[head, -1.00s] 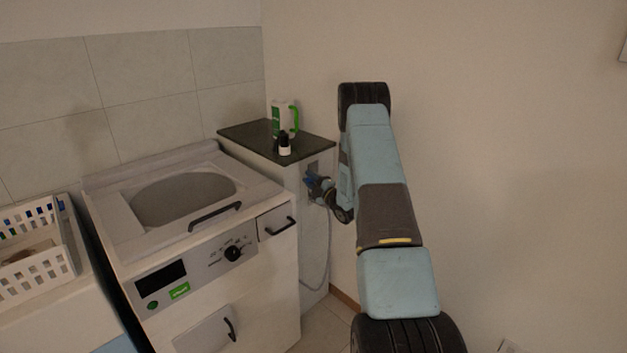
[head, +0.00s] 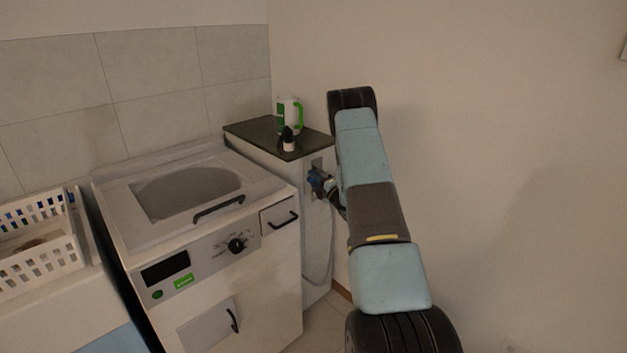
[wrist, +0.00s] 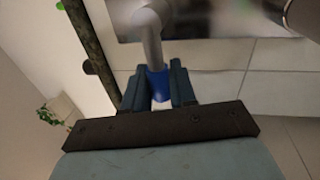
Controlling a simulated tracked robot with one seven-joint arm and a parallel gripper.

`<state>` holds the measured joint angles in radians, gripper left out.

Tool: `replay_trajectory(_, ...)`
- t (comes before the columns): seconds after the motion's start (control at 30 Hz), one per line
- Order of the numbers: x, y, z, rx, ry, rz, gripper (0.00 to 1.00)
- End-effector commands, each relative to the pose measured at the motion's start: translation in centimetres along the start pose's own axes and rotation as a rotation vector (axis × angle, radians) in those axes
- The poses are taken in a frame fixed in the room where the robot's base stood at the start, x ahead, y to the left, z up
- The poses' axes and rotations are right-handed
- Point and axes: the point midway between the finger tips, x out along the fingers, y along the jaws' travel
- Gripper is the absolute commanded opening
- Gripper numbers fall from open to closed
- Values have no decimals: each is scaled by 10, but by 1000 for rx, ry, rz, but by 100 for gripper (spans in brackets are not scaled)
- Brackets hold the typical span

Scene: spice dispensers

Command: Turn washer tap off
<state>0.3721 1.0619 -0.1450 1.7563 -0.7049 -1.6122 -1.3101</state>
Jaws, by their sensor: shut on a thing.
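The washer tap shows in the wrist view as a grey metal pipe (wrist: 151,42) with a blue handle (wrist: 158,88). My gripper (wrist: 155,72) is shut on the blue handle, with one dark finger on each side of it. In the head view my gripper (head: 325,184) is at a metal plate on the side of the counter cabinet, right of the washer (head: 215,265). There the tap is small and partly hidden by my gripper and arm.
The counter cabinet (head: 250,128) has a dark top with a green-and-white bottle (head: 287,115) and a small black-and-white bottle (head: 289,142). A hose hangs down the cabinet's side. A white basket (head: 42,255) is at the left. A bare wall is on the right.

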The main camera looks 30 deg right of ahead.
Motion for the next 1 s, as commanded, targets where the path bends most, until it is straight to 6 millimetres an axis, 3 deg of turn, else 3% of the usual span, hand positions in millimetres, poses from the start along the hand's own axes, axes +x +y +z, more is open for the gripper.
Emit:
replay_trajectory(0.07, -8, -9, 1, 6, -6, -22, 0)
replay_trajectory(0.1, -8, -9, 1, 6, -6, -22, 28)
replay_trajectory(0.27, -7, -8, 1, 5, -6, -17, 43)
replay_trajectory(0.73, -8, -4, 2, 3, -5, -9, 43)
replay_trajectory(1.0, -48, -4, 2, 3, -6, -10, 43)
